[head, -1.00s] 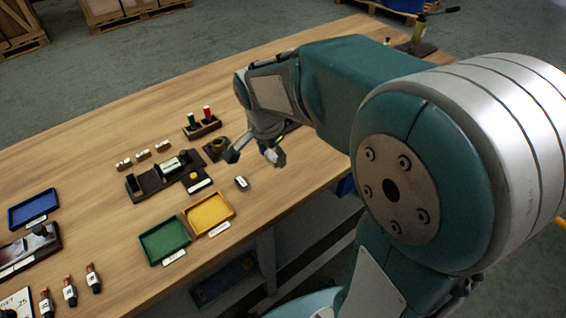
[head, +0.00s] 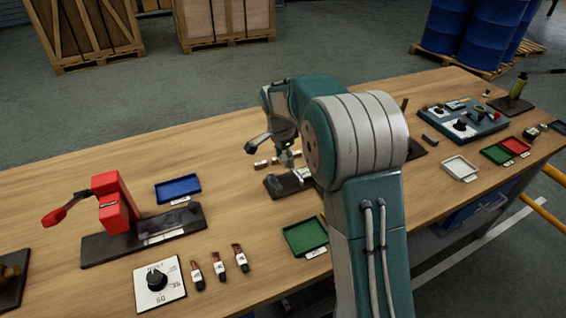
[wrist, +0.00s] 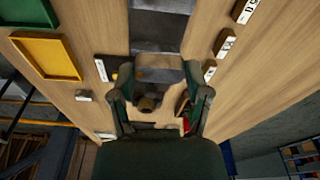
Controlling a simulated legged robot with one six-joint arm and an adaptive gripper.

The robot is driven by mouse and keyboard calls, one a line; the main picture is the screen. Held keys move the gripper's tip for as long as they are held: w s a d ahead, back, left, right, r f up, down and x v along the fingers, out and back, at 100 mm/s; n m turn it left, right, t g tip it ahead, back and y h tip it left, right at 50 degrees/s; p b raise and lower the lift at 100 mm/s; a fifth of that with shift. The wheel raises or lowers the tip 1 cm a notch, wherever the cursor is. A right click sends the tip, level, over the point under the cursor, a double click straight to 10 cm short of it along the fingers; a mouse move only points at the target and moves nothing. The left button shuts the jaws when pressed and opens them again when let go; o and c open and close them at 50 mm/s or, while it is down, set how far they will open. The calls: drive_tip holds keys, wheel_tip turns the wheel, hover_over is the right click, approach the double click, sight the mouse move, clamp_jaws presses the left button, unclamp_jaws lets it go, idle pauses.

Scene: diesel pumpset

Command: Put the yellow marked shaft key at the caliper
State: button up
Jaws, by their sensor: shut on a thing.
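My gripper (head: 283,150) is above the dark fixture (head: 278,188) in the middle of the bench. In the wrist view my gripper (wrist: 157,72) is shut, its fingers on either side of a wide greyish block (wrist: 157,66). This block is likely the shaft key, but no yellow mark shows on it. The dark fixture (wrist: 158,35) lies under and beyond the fingertips. I cannot tell which part is the caliper. A small yellow spot beside a white label (wrist: 101,69) shows left of the fingers.
A yellow tray (wrist: 48,55) and a green tray (head: 305,238) are near the front edge. Several labelled small items (wrist: 226,43) stand right of the fixture in the wrist view. A red-handled device (head: 117,205) and a blue tray (head: 178,189) are to the left.

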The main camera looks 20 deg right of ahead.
sight(289, 182)
drive_tip(key=f, duration=0.3)
drive_tip(key=shift+a+f, duration=0.15)
drive_tip(key=shift+a, duration=0.05)
drive_tip(key=shift+d+f, duration=0.45)
drive_tip(key=shift+f, duration=0.2)
drive_tip(key=shift+d+f, duration=0.4)
drive_tip(key=shift+f, duration=0.2)
drive_tip(key=shift+w+f, duration=0.1)
drive_tip(key=shift+f, duration=0.45)
drive_tip(key=shift+a+f, duration=0.25)
drive_tip(key=shift+a, duration=0.3)
drive_tip(key=shift+d, duration=0.6)
drive_tip(key=shift+a, duration=0.2)
drive_tip(key=shift+d, duration=0.15)
drive_tip(key=shift+f, duration=0.25)
